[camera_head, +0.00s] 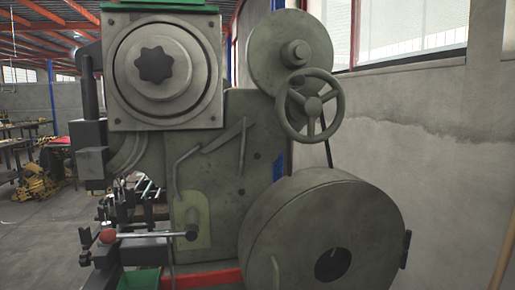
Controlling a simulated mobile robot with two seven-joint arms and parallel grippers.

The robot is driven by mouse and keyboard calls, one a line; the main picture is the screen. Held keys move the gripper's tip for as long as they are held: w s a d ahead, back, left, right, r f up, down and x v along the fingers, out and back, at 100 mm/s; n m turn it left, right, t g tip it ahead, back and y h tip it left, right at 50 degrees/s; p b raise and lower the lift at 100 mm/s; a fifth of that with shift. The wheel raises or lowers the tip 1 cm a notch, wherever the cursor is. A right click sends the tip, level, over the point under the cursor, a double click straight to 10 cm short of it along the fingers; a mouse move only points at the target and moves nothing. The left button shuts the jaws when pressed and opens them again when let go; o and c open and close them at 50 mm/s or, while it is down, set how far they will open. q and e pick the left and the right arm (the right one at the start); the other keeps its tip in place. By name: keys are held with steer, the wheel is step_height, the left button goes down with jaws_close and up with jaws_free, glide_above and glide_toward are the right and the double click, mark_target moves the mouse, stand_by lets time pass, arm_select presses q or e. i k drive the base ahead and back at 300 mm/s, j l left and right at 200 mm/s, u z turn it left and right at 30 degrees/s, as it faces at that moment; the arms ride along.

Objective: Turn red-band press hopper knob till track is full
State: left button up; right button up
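A large grey-green press (250,165) fills the middle of the head view. At its upper front is a square housing with a round plate and a dark star-shaped knob (154,64). A green strip (160,5) runs along the top of that housing, cut by the upper edge. A red strip (205,279) shows low on the press, partly hidden by the big wheel. I cannot make out the track or whether it holds rivets. Neither of my grippers is in view.
A spoked handwheel (310,105) and a large round drum (322,237) stick out on the right. A lever with a red ball (108,236) sticks out low on the left. Cluttered benches (25,140) stand behind left. A concrete wall (430,140) closes the right side.

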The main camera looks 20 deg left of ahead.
mark_target(153, 65)
steer(key=u, duration=1.2)
